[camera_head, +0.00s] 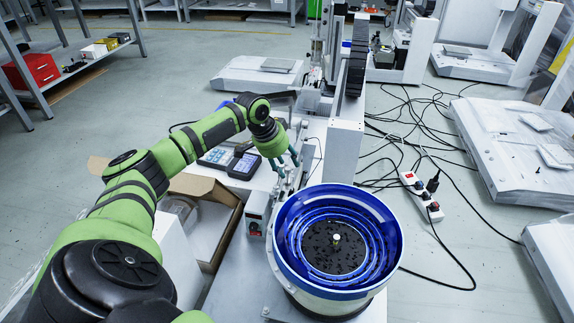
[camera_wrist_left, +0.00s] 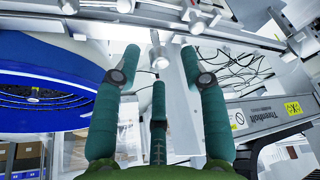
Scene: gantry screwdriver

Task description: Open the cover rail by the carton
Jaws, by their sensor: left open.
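My left gripper (camera_head: 287,162) reaches down beside the feeder bench, with its teal fingers apart and nothing between them. In the left wrist view the open fingers (camera_wrist_left: 160,72) point at a long metal rail (camera_wrist_left: 240,38) with several round silver knobs, running across the top. One knob stands near the gap between the fingertips; I cannot tell if they touch it. This looks like the cover rail, but in the head view the arm and fingers hide most of that spot. The open brown carton (camera_head: 227,196) stands left of the bench, below the gripper. My right gripper is out of view.
A blue bowl feeder (camera_head: 338,240) stands close to the right of the gripper and also fills the left of the wrist view (camera_wrist_left: 50,85). A handheld controller (camera_head: 244,165) lies behind the carton. A white upright machine column (camera_head: 342,150) stands right. Cables lie on the floor.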

